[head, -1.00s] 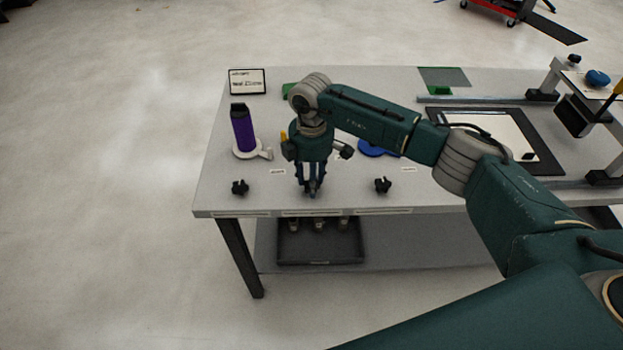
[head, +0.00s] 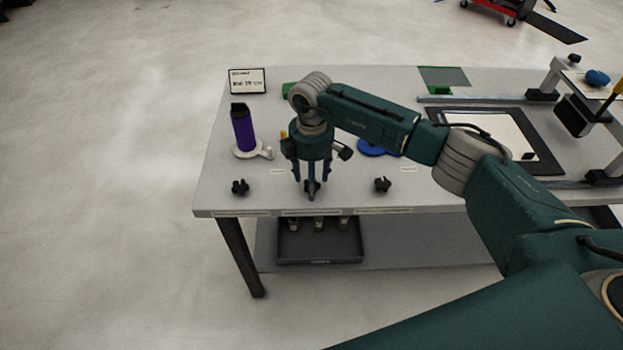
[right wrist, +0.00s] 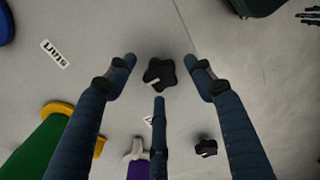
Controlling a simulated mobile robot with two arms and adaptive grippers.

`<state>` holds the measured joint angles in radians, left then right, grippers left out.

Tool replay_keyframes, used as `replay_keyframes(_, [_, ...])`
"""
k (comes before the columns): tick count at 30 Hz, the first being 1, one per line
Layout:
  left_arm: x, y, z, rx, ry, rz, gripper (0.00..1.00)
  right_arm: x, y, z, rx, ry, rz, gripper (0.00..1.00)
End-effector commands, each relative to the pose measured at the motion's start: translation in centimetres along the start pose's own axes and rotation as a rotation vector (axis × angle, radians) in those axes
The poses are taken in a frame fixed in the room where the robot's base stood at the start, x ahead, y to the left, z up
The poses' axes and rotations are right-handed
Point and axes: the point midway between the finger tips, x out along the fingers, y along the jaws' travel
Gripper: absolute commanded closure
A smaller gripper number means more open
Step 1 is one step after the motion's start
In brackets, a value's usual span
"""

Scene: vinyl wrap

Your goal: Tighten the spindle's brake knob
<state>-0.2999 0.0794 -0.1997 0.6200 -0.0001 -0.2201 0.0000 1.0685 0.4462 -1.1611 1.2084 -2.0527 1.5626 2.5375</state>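A purple roll (head: 243,129) stands upright on a white spindle base (head: 263,153) at the table's left. Black knobs stand along the front edge, one at left (head: 240,187) and one at right (head: 382,185). My right gripper (head: 312,192) points down between them. In the right wrist view, its three fingers are spread open around a black star-shaped knob (right wrist: 159,74), with gaps visible beside it. Another knob (right wrist: 205,146) and the white base (right wrist: 135,151) show lower down. I cannot tell which knob is the brake knob. My left gripper is out of view.
A small sign (head: 247,81) stands at the back left. A blue round object (head: 372,148) lies behind the right knob, partly behind my arm. A black-framed panel (head: 548,160) is at right. A dark tray (head: 320,248) sits on the lower shelf.

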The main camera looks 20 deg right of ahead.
Motion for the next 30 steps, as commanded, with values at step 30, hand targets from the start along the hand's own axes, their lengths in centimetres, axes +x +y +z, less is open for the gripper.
replay_keyframes(30, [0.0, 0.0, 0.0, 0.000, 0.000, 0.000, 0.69, -12.0, 0.0, 0.0, 0.000, 0.000, 0.000, 0.47])
